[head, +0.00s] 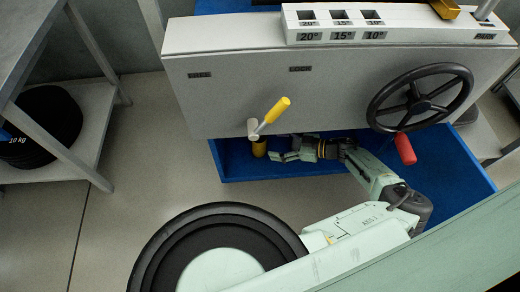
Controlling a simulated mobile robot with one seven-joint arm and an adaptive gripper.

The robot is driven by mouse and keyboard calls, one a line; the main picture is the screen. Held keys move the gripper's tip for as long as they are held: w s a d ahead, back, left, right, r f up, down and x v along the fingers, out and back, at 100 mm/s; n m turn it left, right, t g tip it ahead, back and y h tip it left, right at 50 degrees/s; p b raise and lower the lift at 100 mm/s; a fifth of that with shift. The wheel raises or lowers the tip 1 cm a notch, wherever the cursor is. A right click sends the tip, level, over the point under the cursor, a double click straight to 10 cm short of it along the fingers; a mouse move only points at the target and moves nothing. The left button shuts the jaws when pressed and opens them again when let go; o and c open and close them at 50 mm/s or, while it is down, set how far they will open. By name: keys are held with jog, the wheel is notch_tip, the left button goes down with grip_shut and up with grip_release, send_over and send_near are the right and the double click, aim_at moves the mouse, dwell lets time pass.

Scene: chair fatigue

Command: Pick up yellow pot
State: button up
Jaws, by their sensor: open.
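The yellow pot (259,148) is a small yellow cylinder standing at the front left of the blue base (228,168). It is just below the overhanging grey panel, and its top is partly hidden by the lever hub. My gripper (273,157) is to the right of the pot, low over the blue base. Its fingers point left toward the pot and are open, with nothing seen between them. The fingertips are close to the pot; I cannot tell whether they touch it.
A lever with a yellow handle (278,110) sticks out above the pot. The grey panel (225,95) overhangs the base. A black handwheel (420,97) with a red handle (404,149) is at right. A shelf (95,120) with black weights (45,125) stands left.

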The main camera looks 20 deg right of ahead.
aim_at(259, 139)
jog(key=shift+h, duration=0.3)
jog(key=w+a+f+b, duration=0.1)
jog(key=w, duration=0.1)
jog(key=w+a+f+b, duration=0.1)
jog(key=w+a+f, duration=0.1)
jog(key=w, duration=0.1)
jog(key=w+a+f+b, duration=0.1)
jog(key=w, duration=0.1)
jog(key=shift+w+a+f+b, duration=0.2)
jog(key=shift+a+b, duration=0.15)
jog(key=shift+a, duration=0.05)
jog(key=shift+c, duration=0.6)
grip_shut()
jog(key=shift+r, duration=0.15)
